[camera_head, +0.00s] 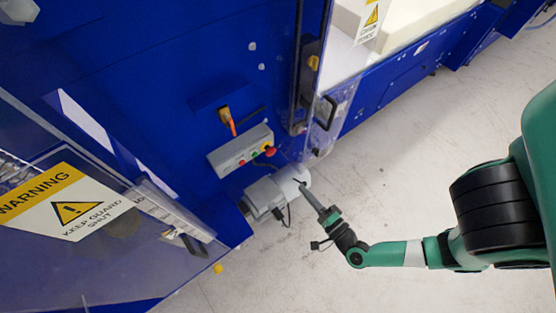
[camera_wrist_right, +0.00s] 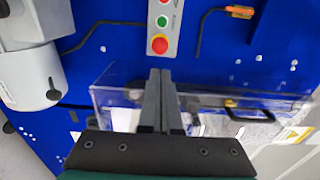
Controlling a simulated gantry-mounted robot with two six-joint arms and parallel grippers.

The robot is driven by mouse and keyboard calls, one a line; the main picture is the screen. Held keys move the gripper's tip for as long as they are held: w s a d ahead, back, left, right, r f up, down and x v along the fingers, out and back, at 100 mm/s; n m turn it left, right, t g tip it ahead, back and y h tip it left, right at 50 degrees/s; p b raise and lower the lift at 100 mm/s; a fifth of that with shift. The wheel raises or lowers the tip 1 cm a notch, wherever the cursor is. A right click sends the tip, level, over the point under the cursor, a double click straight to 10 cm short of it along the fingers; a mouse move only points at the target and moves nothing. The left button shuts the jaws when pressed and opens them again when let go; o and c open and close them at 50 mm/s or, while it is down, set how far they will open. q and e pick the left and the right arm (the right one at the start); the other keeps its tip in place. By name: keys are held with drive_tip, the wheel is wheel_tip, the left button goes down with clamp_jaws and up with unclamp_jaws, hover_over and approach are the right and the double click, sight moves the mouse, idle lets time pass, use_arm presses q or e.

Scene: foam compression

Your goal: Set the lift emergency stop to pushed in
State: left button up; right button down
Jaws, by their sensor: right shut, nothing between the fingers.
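The control box (camera_head: 236,151) is a grey strip on the blue machine, with a row of buttons. Its red mushroom button, the emergency stop (camera_head: 270,151), sits at the right end of the box. In the right wrist view the emergency stop (camera_wrist_right: 160,44) is a red button on a yellow base, just beyond my fingertips in the picture. My right gripper (camera_head: 303,185) is shut and empty, in front of the grey motor in the head view. It also shows in the right wrist view (camera_wrist_right: 160,72). I cannot tell whether the button is pushed in. My left gripper is not in view.
A grey cylindrical motor (camera_head: 275,191) sticks out below the control box, close to my right gripper. A clear guard with a black handle (camera_head: 326,112) is to the right of the box. A warning-signed guard (camera_head: 70,205) is at left. Open floor (camera_head: 400,150) lies at right.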

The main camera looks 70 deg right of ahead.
drive_tip(key=w, duration=0.1)
drive_tip(key=b, duration=0.2)
approach(272, 154)
drive_tip(key=x, duration=0.6)
drive_tip(key=shift+w+d+f, duration=0.15)
drive_tip(key=shift+w+d, duration=0.1)
drive_tip(key=shift+d, duration=0.05)
